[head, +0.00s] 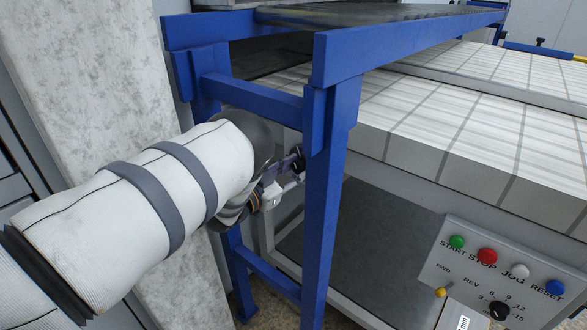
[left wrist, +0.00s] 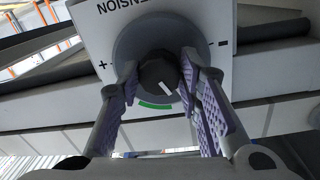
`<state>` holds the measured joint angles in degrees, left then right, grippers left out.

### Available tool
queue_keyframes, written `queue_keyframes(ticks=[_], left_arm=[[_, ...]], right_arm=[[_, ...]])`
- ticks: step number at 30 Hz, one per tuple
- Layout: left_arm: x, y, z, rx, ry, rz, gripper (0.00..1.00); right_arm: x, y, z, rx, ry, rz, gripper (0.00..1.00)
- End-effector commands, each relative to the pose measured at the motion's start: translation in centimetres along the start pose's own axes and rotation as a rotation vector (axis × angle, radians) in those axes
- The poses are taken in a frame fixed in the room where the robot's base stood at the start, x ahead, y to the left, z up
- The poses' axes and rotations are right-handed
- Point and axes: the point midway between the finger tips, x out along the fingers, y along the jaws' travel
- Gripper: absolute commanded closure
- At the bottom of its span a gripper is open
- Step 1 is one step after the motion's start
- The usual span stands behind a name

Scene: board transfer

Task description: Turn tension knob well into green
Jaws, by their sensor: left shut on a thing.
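The tension knob (left wrist: 157,74) is black and round with a white pointer line, on a grey dial plate (left wrist: 128,43) that appears upside down in the left wrist view. The pointer faces down and slightly right in that view, toward the right-hand end of the green arc (left wrist: 155,105). My left gripper (head: 273,183) reaches behind the blue frame post in the head view. Its two purple-padded fingers sit either side of the knob and are shut on it. In the head view the knob is mostly hidden. My right gripper is not in view.
A blue steel frame (head: 330,150) stands close beside my left arm. A pale concrete column (head: 95,80) is at the left. A tiled conveyor bed (head: 480,130) runs to the right. A control panel (head: 505,270) with coloured buttons is at the lower right.

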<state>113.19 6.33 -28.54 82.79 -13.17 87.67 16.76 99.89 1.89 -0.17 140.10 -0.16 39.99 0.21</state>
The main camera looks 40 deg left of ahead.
Motion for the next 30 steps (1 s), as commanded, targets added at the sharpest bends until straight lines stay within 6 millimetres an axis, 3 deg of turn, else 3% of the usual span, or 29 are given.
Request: queue_keyframes(ticks=[18, 30], left_arm=[[-0.1, -0.1, -0.1, 0.545, -0.033, -0.007, 0.96], [-0.1, -0.1, 0.0, 0.735, -0.046, -0.011, 0.96]], right_arm=[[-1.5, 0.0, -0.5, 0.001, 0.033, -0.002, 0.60], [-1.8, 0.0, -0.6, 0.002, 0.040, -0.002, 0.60]])
